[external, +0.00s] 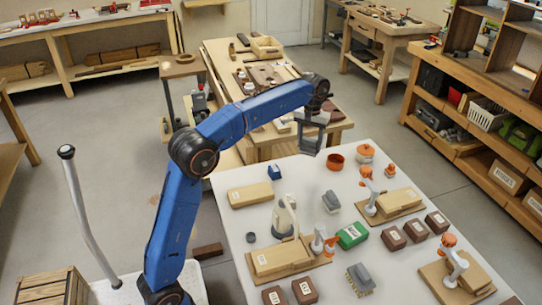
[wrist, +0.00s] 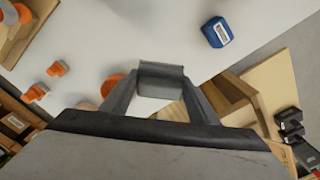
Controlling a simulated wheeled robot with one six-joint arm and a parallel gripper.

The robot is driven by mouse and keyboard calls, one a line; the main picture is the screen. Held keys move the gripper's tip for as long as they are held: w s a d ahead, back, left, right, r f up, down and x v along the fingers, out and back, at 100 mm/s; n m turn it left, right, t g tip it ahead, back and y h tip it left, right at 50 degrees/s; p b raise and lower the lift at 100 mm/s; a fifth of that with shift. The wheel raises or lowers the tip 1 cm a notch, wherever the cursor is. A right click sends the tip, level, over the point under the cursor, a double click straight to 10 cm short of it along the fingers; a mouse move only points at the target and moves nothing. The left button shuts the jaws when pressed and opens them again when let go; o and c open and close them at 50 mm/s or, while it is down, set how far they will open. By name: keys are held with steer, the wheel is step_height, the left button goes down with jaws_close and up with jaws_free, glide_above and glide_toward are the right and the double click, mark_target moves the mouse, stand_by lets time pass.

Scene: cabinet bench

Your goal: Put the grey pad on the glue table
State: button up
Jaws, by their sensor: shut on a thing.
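My gripper (external: 311,142) is in the air above the back edge of the white table (external: 235,225), near the wooden bench behind it. In the wrist view its fingers are closed on the sides of a grey pad (wrist: 162,72), a small block at the fingertips. The pad is hard to tell from the grey fingers in the external view. Similar grey blocks lie on the white table, one near the middle (external: 331,201) and one at the front (external: 360,279). No sign marks which surface is the glue table.
The wooden bench (external: 333,126) behind carries boards and small items. Shelves (external: 480,150) stand at the right.

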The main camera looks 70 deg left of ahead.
steer(key=shift+f, duration=5)
steer(key=o, duration=1.1)
steer(key=shift+f, duration=0.1)
steer(key=shift+c, duration=0.2)
step_height(320, 180, up, 12)
steer(key=shift+f, duration=0.2)
steer(key=shift+r, duration=0.35)
